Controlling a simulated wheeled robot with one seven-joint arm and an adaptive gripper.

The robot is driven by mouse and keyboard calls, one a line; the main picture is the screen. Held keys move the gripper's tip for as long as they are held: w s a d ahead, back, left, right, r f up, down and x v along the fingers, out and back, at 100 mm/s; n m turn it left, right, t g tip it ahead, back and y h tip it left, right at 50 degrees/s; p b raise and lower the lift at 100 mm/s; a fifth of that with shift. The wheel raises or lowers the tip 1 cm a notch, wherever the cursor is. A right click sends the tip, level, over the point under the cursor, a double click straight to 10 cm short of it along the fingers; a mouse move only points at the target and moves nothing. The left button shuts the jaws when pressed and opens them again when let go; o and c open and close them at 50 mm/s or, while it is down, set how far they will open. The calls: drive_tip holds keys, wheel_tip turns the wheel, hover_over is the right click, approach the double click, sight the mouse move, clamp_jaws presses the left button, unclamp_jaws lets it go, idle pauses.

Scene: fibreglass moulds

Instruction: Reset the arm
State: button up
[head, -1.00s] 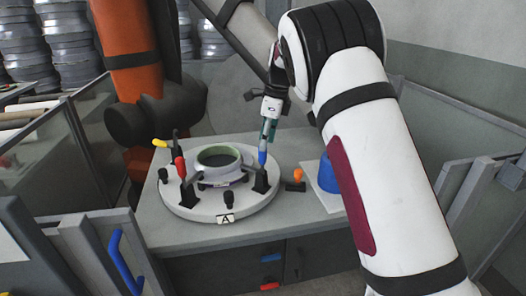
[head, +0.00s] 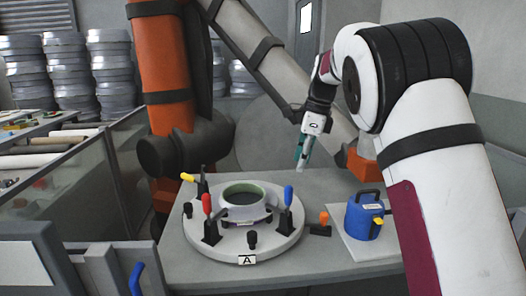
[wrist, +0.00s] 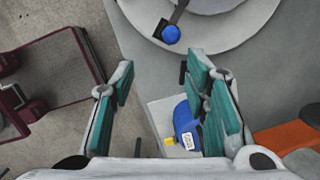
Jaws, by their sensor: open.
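My gripper (head: 303,152) is raised above the back right of the round mould plate in the head view, at the end of my white arm. In the wrist view my gripper (wrist: 160,88) shows two teal fingers spread wide, open and with nothing between them. The round white plate (head: 222,250), marked A, sits on the grey table (head: 330,184). It carries a ring-shaped mould (head: 246,205) and several toggle clamps, with red, yellow and blue handles. The blue-handled clamp (head: 288,196) stands apart from my gripper and also shows at the top of the wrist view (wrist: 171,34).
An orange robot arm (head: 167,70) stands behind. Partition panels (head: 125,190) flank the left.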

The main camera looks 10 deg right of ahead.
drive_tip(key=s+d+r+n+t, duration=0.1)
drive_tip(key=s+r+n, duration=0.35)
drive_tip(key=s, duration=0.65)
drive_tip(key=s+d+r+n, duration=0.1)
drive_tip(key=s+r+n, duration=0.4)
drive_tip(key=s, duration=0.6)
drive_tip(key=s+f+n, duration=0.3)
drive_tip(key=s+n, duration=0.1)
drive_tip(key=s, duration=0.2)
drive_tip(key=s+f+n+t+h, duration=0.1)
drive_tip(key=s+f+n, duration=0.2)
drive_tip(key=s, duration=0.4)
drive_tip(key=s+f+n+t+h+p, duration=0.1)
drive_tip(key=s+f+n, duration=0.2)
drive_tip(key=s+n, duration=0.2)
drive_tip(key=shift+s+a, duration=0.2)
drive_tip(key=shift+s, duration=1)
